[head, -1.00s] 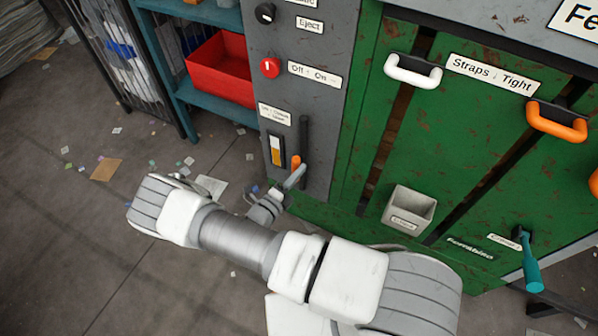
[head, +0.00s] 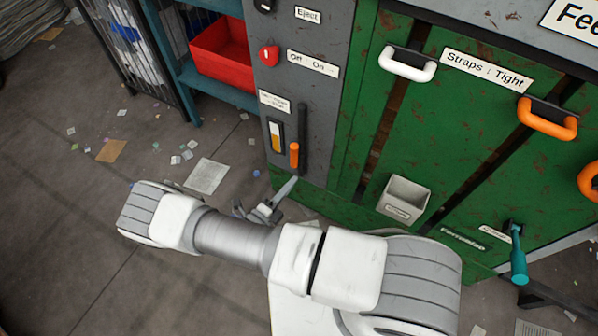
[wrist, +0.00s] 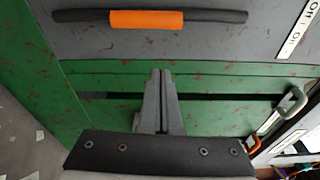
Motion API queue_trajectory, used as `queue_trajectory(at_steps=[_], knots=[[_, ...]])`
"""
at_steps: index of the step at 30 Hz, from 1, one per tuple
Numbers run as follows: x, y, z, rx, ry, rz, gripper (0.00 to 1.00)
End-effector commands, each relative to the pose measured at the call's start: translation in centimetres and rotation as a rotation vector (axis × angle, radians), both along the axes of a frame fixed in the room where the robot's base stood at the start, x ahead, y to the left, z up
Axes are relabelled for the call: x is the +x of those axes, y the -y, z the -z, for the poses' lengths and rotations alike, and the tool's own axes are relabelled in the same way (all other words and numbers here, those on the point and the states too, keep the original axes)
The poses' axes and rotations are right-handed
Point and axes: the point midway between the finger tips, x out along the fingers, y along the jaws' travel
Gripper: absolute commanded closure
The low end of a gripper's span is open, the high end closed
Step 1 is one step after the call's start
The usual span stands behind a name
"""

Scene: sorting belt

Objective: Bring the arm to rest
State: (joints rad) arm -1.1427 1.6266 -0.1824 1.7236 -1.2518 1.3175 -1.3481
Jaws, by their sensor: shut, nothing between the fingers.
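My gripper (head: 278,200) is low in front of the machine's grey panel, partly behind my own arm in the head view. In the wrist view my gripper (wrist: 160,75) has its two fingers together with nothing between them. The orange-gripped lever (head: 294,155) is on the grey panel above my gripper and apart from it. In the wrist view the lever's orange grip (wrist: 146,20) crosses the top, beyond the fingertips.
The green machine (head: 440,140) stands close ahead with a white handle (head: 407,64), an orange handle (head: 547,118), a grey bin (head: 404,200) and a teal lever (head: 518,255). A red bin (head: 222,55) sits on a teal shelf. Floor at left is open, with paper scraps.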

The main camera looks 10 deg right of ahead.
Motion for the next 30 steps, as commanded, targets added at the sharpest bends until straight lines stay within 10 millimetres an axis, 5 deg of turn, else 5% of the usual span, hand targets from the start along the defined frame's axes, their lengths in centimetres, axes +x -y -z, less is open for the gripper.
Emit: queue_trajectory(at_steps=[22,30], knots=[[-0.4,-0.4,-0.2,0.008,0.004,0.008,1.0],[0.5,-0.3,-4.9,0.229,0.128,0.211,1.0]])
